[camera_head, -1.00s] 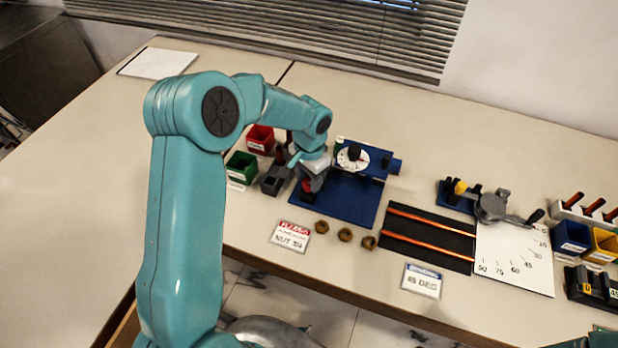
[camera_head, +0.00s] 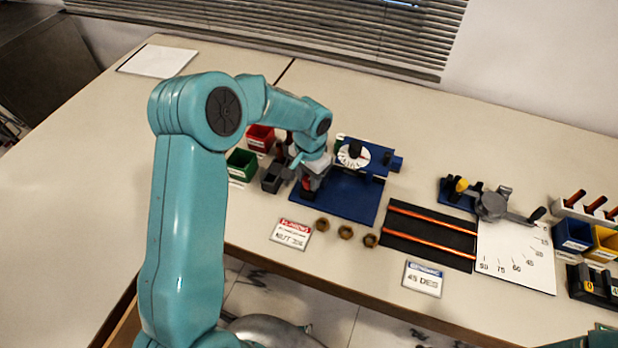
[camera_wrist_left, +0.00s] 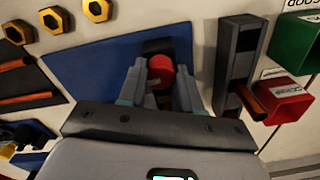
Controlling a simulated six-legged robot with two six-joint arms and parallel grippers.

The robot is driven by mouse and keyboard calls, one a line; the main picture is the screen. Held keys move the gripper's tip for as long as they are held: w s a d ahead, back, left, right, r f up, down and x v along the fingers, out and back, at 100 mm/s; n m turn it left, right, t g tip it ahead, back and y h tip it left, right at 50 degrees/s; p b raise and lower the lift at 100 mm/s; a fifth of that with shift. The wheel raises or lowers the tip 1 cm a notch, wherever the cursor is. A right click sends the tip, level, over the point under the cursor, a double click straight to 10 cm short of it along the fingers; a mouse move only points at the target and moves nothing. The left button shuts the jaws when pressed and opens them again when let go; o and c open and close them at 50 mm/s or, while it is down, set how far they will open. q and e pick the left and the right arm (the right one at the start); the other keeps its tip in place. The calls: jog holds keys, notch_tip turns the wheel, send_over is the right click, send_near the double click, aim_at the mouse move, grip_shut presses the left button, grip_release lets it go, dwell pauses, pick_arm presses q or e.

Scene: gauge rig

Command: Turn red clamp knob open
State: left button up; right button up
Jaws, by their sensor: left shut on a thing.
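The red clamp knob (camera_wrist_left: 161,76) shows in the left wrist view between the two grey fingers of my left gripper (camera_wrist_left: 161,82). The fingers are shut on it from both sides. The knob stands at the edge of the blue base plate (camera_wrist_left: 98,60), next to a dark block. In the head view my left gripper (camera_head: 310,188) is at the near left part of the blue plate (camera_head: 355,205), and it mostly hides the knob. My right gripper is out of view.
A red bin (camera_head: 261,138), a green bin (camera_head: 241,164) and a grey block (camera_head: 273,178) stand close left of the gripper. Three brass nuts (camera_head: 345,232) and a label card (camera_head: 291,234) lie in front. A dial (camera_head: 353,155) stands behind on the plate.

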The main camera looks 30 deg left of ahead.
pick_arm(q)
jog(key=n+b, duration=0.3)
jog(key=n, duration=0.1)
jog(key=shift+f, duration=0.2)
jog(key=n+b, duration=0.3)
jog(key=n, duration=0.2)
jog(key=shift+r+b, duration=0.1)
jog(key=shift+b, duration=0.2)
jog(key=n+b, duration=0.1)
jog(key=n, duration=0.3)
jog(key=shift+a+r+n+b, duration=0.15)
jog(key=shift+n+b, duration=0.5)
jog(key=shift+n, duration=1.25)
